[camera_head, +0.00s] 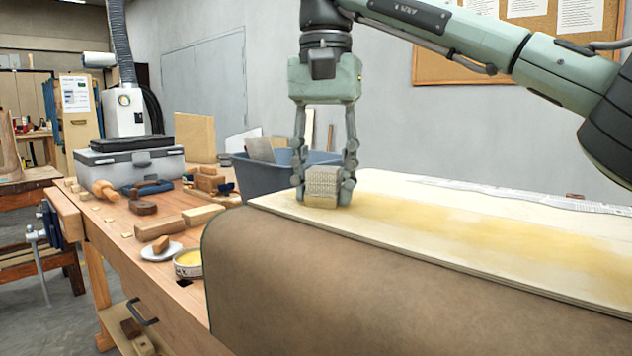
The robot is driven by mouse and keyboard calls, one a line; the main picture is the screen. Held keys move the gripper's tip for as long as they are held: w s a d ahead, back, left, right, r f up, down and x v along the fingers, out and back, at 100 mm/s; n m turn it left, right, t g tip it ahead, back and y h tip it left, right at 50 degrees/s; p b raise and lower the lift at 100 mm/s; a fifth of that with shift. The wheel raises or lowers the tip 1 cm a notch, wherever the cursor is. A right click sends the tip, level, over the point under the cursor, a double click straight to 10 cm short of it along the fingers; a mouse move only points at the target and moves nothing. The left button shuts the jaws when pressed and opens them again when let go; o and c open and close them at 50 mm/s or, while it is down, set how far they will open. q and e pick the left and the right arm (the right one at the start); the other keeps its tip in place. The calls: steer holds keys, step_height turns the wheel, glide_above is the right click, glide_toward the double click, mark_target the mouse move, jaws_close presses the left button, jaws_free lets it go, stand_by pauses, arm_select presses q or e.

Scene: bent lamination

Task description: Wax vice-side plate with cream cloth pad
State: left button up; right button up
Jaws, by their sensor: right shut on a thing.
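The plate (420,245) is a pale flat sheet on top of a large brown rounded form (400,290). A glossy yellowish band runs along it from near the pad toward the right edge of view. My right gripper (323,190) points down over the plate's left end, shut on the cloth pad (321,186). The pad is a small block with a woven grey-cream upper part and a yellowish-cream lower part. Its underside appears to rest on the plate, but the contact is hidden. An open tin of yellow wax (188,262) stands on the bench, left of the form. My left gripper is not in view.
The wooden bench (120,235) holds wood blocks (160,229), a white dish (160,252), a mallet (104,190) and a grey toolbox (130,165). A blue-grey bin (270,172) stands behind the gripper. The plate to the right of the pad is clear.

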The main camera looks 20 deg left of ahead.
mark_target(570, 273)
steer(key=shift+s+d+f, duration=0.1)
steer(key=shift+s+d, duration=0.3)
steer(key=shift+d, duration=0.35)
steer(key=shift+s+d, duration=0.35)
steer(key=shift+d, duration=0.4)
steer(key=shift+s+d, duration=0.5)
steer(key=shift+d, duration=0.5)
steer(key=shift+s+d, duration=0.45)
steer(key=shift+d, duration=0.6)
steer(key=shift+s+d, duration=0.5)
steer(key=shift+d, duration=0.5)
steer(key=shift+s+d+p, duration=0.3)
steer(key=shift+s+d, duration=0.4)
steer(key=shift+d, duration=0.8)
steer(key=shift+s+d+p, duration=0.3)
steer(key=shift+s+d, duration=0.45)
steer(key=shift+d, duration=0.75)
steer(key=shift+s+d+p, duration=0.3)
steer(key=shift+s+d, duration=0.4)
steer(key=shift+d, duration=0.8)
steer(key=shift+s+d, duration=1.05)
steer(key=shift+d, duration=1.15)
steer(key=shift+s+d, duration=1.1)
steer(key=shift+d, duration=1.05)
steer(key=shift+s+d, duration=1.05)
steer(key=shift+d, duration=1.15)
steer(key=shift+s+d, duration=0.35)
steer(key=shift+d, duration=0.3)
steer(key=shift+s+d, duration=0.35)
steer(key=shift+d, duration=0.25)
